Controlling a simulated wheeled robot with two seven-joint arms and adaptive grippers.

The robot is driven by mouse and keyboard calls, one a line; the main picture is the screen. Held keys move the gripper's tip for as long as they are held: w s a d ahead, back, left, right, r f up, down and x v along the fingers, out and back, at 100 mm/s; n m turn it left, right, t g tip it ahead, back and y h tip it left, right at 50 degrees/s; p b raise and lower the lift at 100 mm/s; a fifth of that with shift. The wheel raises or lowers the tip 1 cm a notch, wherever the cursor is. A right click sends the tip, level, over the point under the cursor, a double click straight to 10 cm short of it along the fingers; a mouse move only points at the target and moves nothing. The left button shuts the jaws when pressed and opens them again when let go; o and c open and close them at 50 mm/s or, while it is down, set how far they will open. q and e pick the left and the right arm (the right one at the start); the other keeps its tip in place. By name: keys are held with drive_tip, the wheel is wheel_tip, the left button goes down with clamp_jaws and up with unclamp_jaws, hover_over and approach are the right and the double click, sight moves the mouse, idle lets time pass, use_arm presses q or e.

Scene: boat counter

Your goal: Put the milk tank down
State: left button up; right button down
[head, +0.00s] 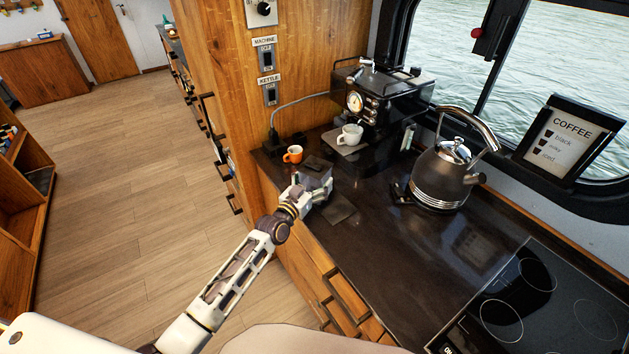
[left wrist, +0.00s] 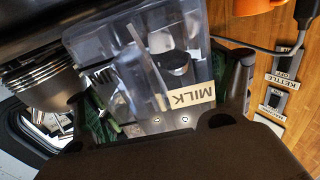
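The milk tank (left wrist: 140,72) is a clear, boxy container with a "MILK" label, upside down in the left wrist view. In the head view the tank (head: 318,180) is small and greyish, near the counter's left edge. My left gripper (head: 303,193) is at the tank; in the left wrist view the gripper's (left wrist: 158,105) dark fingers lie on both sides of it and seem closed on it. Whether the tank's bottom touches the counter cannot be told. My right gripper is not in view.
An orange cup (head: 292,154) stands just behind the tank. A coffee machine (head: 385,100) with a white cup (head: 349,136) is at the back. A kettle (head: 446,175) stands to the right. A dark flat pad (head: 341,208) lies beside the gripper. The counter (head: 385,245) is clear in front.

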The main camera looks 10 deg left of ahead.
use_arm(q)
drive_tip(key=shift+o, duration=0.8)
drive_tip(key=shift+r, duration=0.2)
drive_tip(key=b+v, duration=0.1)
drive_tip(key=v, duration=1.1)
idle(1.0)
